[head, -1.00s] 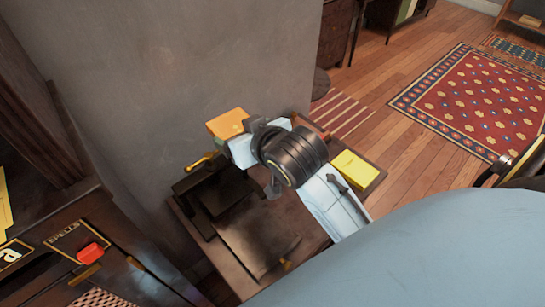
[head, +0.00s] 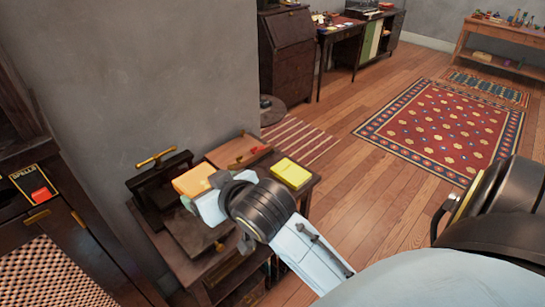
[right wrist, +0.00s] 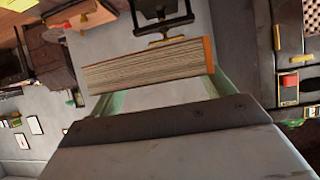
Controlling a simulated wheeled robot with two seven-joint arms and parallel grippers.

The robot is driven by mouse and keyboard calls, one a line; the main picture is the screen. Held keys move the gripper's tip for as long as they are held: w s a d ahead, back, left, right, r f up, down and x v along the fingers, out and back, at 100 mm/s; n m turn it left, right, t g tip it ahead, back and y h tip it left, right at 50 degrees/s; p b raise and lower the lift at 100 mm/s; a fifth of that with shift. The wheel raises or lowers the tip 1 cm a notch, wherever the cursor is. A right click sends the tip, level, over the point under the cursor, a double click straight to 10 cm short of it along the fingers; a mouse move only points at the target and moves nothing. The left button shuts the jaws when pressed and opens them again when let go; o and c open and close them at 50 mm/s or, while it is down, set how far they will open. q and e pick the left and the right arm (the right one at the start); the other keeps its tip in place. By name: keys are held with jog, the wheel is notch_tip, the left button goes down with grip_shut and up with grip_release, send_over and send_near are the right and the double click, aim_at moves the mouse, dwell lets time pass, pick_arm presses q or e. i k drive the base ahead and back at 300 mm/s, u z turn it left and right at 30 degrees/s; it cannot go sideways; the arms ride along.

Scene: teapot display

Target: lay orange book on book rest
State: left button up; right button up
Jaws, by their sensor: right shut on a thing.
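The orange book (head: 193,180) is in my right gripper (head: 200,192), which is shut on it. In the right wrist view the book (right wrist: 145,66) shows its page edges, with a strip of orange cover at the right, between the fingers of the gripper (right wrist: 155,88). In the head view the book overlaps the right side of a black press; its exact height is hard to tell. A slanted brown wooden board (head: 238,151), which looks like the book rest, is just behind and right of the book. A small red piece is at its right. My left gripper is not in view.
The black press (head: 150,190) with a brass handle stands on the small wooden table (head: 180,250). A yellow book (head: 291,172) lies at the table's right corner. The grey wall (head: 150,80) is close behind. A dark cabinet (head: 75,260) stands at the left; open floor is at the right.

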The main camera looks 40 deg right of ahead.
aim_at(234, 153)
jog(key=k, duration=1.15)
jog(key=z, duration=0.6)
jog(key=i, duration=1.7)
